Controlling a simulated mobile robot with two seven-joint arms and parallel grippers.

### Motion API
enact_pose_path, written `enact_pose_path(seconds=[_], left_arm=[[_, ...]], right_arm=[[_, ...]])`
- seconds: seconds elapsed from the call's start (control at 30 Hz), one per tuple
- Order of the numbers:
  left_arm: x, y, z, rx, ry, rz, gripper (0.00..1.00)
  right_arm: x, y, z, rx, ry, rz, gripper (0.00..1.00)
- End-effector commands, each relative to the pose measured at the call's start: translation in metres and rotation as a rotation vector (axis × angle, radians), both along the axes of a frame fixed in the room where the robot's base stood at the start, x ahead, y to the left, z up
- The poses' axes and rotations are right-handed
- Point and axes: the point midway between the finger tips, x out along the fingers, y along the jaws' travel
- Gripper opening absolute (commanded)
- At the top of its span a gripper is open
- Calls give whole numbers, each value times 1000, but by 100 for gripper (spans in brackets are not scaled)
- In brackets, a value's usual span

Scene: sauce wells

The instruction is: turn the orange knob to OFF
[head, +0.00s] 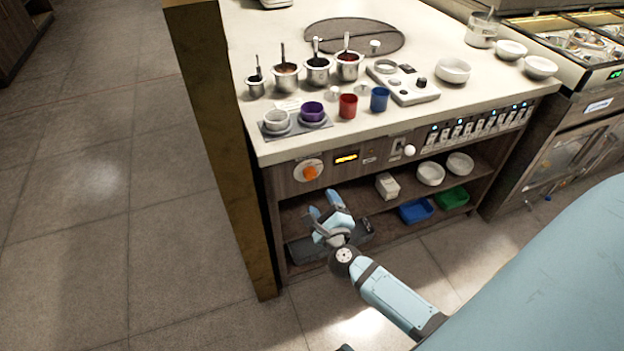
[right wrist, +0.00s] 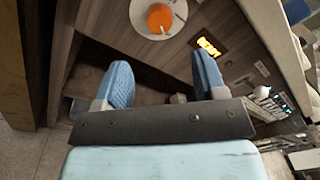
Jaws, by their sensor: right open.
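The orange knob (head: 311,172) sits on a round white dial plate (head: 299,168) on the wooden front panel of the counter, at its left end. In the right wrist view the knob (right wrist: 159,18) shows at the top, beyond the fingertips. My right gripper (head: 323,207) is open and empty, below and a little right of the knob and apart from it. Its two blue fingers also show wide apart in the right wrist view (right wrist: 163,75). Markings on the dial are too small to read. My left gripper is not in view.
A lit amber display (head: 346,158) and a white round knob (head: 410,150) are right of the dial. A row of switches (head: 478,127) is farther right. The shelf below holds bowls, a blue tray (head: 415,211) and a green tray (head: 452,198). A wooden post (head: 222,150) stands close on the left.

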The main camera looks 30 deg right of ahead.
Motion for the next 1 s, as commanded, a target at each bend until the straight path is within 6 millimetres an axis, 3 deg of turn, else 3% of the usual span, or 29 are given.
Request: enact_pose_path(seconds=[0.2,0.4,0.6,0.87,0.9,1.0], left_arm=[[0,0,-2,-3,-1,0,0],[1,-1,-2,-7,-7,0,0],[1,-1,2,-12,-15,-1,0],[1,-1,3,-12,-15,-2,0],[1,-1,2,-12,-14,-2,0],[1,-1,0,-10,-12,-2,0]], right_arm=[[47,-15,0,-3,-2,0,64],[78,-25,0,-3,-1,1,64],[91,-29,0,-3,0,1,64],[92,-30,0,-3,1,1,64],[92,-30,0,-3,1,1,62],[92,-30,0,-3,1,1,39]])
